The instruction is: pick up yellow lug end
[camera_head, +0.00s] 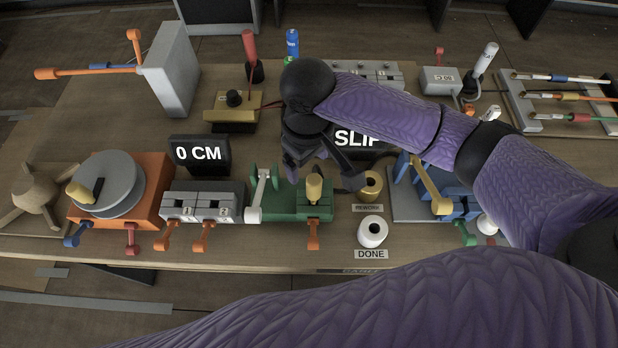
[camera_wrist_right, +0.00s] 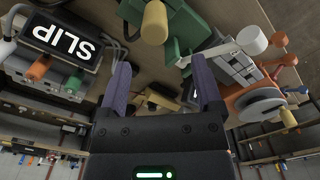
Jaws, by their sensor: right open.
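The gripper is open. Its two fingers stand apart in the wrist view (camera_wrist_right: 163,88) with nothing visibly held between them. My left gripper is not in view.
A SLIP display (camera_head: 353,138) stands behind the gripper. It also shows in the wrist view (camera_wrist_right: 65,45). A blue fixture (camera_head: 455,203) stands right of these. My right arm hides part of the table.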

